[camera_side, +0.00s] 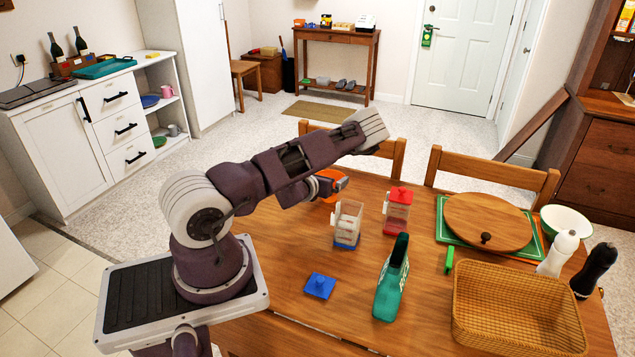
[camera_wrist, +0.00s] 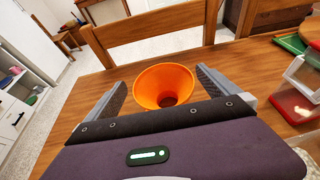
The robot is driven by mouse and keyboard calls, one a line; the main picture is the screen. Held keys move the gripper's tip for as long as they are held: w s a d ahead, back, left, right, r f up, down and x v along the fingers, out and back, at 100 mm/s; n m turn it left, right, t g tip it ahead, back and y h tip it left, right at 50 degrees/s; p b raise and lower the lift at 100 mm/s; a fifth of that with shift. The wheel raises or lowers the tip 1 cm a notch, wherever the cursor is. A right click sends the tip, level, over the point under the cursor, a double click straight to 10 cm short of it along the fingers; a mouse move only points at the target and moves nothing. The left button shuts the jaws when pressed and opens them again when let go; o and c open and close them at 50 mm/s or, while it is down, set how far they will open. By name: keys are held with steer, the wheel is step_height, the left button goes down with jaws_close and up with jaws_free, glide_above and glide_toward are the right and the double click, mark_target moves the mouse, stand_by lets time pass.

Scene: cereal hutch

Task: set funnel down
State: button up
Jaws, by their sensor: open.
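An orange funnel (camera_wrist: 165,84) is on the wooden table with its wide mouth facing up in the wrist view. In the side view the funnel (camera_side: 331,184) is partly hidden by my gripper. My gripper (camera_wrist: 161,80) is open, with one finger on each side of the funnel. The funnel's lower end is hidden.
A clear container with a blue base (camera_side: 347,224) and a red-lidded one (camera_side: 397,210) stand right of my gripper. A blue lid (camera_side: 319,286), a green container (camera_side: 391,283) and a wicker basket (camera_side: 515,303) are nearer. Chairs (camera_side: 372,149) line the far edge.

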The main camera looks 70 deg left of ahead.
steer(key=v, duration=0.8)
steer(key=w+d+r+n+g+h, duration=0.15)
steer(key=w+d+r+n, duration=0.25)
steer(key=d+r+n, duration=0.4)
steer(key=w+d+r+n+h, duration=0.35)
steer(key=d+r+n, duration=0.4)
steer(key=n, duration=0.25)
steer(key=s+d+r+n+h, duration=0.35)
steer(key=s+d+r, duration=0.35)
steer(key=d, duration=0.4)
steer(key=s+d+r+n+g, duration=0.1)
steer(key=s+d, duration=0.2)
steer(key=s, duration=0.2)
steer(key=s+d+r+n+h, duration=0.1)
steer(key=s+d+r+n, duration=0.1)
steer(key=s, duration=0.3)
steer(key=s+d+r+n+g, duration=0.1)
steer(key=s+d+n, duration=0.1)
steer(key=s, duration=0.3)
steer(key=shift+d+r+g, duration=0.35)
steer(key=shift+d+r, duration=0.05)
steer(key=shift+d, duration=0.4)
